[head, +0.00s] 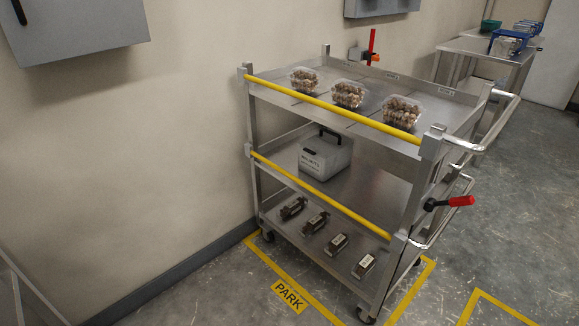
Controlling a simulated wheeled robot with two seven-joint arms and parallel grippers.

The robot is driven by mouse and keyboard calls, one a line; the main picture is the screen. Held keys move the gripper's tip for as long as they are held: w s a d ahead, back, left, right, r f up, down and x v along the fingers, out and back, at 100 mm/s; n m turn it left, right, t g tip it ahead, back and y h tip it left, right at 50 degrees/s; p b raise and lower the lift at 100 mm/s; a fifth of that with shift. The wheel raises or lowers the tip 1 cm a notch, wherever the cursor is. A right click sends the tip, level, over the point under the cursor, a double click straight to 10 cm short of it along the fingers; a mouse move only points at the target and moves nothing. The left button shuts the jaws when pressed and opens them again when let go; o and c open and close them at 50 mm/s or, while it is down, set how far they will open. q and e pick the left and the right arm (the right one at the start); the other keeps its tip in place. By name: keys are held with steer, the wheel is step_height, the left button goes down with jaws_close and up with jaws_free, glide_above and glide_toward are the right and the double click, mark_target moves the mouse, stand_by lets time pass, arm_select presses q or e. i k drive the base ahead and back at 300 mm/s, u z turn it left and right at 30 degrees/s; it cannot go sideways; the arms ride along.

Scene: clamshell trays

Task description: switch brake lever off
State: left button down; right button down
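A lever with a red grip (460,201) and a black hub is fixed to the right-end post of a steel cart (424,190). The lever lies about level and points right, away from the post. A second red upright piece (372,40) stands at the back edge of the cart's top shelf; I cannot tell what it works. Neither of my grippers shows in the head view.
The cart has yellow front bars (330,107) and bent push handles (493,125). Clamshell trays of brown items (349,95) stand on top, a grey case (325,158) below. The cart stands by yellow PARK floor marking (289,296). Floor at right is clear.

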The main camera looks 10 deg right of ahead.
mark_target(429, 205)
steer(key=u, duration=1.6)
steer(key=k, duration=1.6)
steer(key=z, duration=2)
steer(key=i, duration=0.55)
